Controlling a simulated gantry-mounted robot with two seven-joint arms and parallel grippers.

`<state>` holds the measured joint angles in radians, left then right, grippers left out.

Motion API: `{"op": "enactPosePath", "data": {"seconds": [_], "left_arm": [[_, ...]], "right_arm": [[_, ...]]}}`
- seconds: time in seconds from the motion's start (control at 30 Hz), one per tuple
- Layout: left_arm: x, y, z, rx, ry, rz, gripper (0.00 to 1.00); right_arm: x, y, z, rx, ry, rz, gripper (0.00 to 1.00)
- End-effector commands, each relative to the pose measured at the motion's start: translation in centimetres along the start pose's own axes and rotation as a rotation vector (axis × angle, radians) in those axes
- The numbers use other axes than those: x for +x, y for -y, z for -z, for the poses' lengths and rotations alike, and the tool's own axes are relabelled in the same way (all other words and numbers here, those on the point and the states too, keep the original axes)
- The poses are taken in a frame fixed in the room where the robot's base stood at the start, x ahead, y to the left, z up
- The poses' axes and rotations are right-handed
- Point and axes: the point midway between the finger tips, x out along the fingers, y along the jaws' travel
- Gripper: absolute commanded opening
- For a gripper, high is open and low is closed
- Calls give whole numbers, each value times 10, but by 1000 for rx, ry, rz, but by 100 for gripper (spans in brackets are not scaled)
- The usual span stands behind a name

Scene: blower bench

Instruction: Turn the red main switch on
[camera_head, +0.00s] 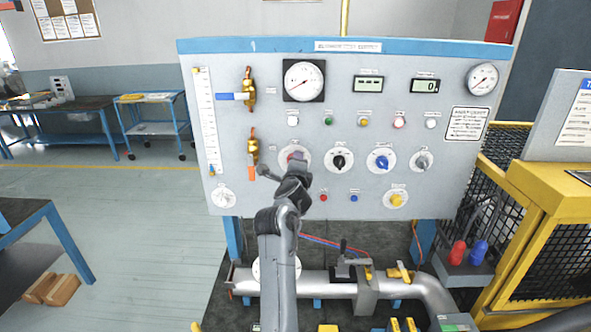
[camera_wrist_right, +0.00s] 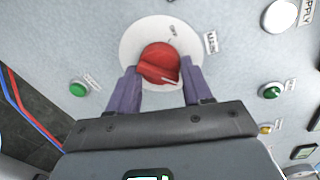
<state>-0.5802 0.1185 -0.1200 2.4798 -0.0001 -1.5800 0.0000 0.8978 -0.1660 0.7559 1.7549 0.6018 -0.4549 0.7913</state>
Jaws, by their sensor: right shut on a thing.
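The red main switch (camera_wrist_right: 160,62) is a round knob on a white disc, with a "MAIN" label beside it in the right wrist view. A white mark shows on the knob's lower right edge. In the head view the switch's white disc (camera_head: 283,160) sits left of the black knob, mostly behind my gripper. My right gripper (camera_wrist_right: 159,84) has its two purple fingers on either side of the knob and is shut on it. It also shows in the head view (camera_head: 297,165). My left gripper is in neither view.
A black knob (camera_head: 338,161) and a blue knob (camera_head: 381,161) stand right of the switch. A brass valve with an orange handle (camera_head: 252,172) is close on the left. A green button (camera_wrist_right: 78,89) lies left of the fingers in the wrist view. Pipes run below the panel.

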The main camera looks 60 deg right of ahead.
Motion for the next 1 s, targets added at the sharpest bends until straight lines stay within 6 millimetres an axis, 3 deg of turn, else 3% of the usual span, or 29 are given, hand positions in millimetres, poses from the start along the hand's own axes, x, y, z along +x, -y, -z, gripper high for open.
{"op": "enactPosePath", "data": {"seconds": [0.37,0.4,0.53,0.83,1.0], "left_arm": [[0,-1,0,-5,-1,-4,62],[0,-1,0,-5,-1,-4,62],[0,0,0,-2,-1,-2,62],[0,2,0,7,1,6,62],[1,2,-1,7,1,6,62]], "right_arm": [[0,3,0,9,0,4,19],[0,3,0,9,0,4,53],[0,2,0,8,0,3,73],[-1,1,0,6,0,1,74],[-11,0,0,6,0,1,74]]}}
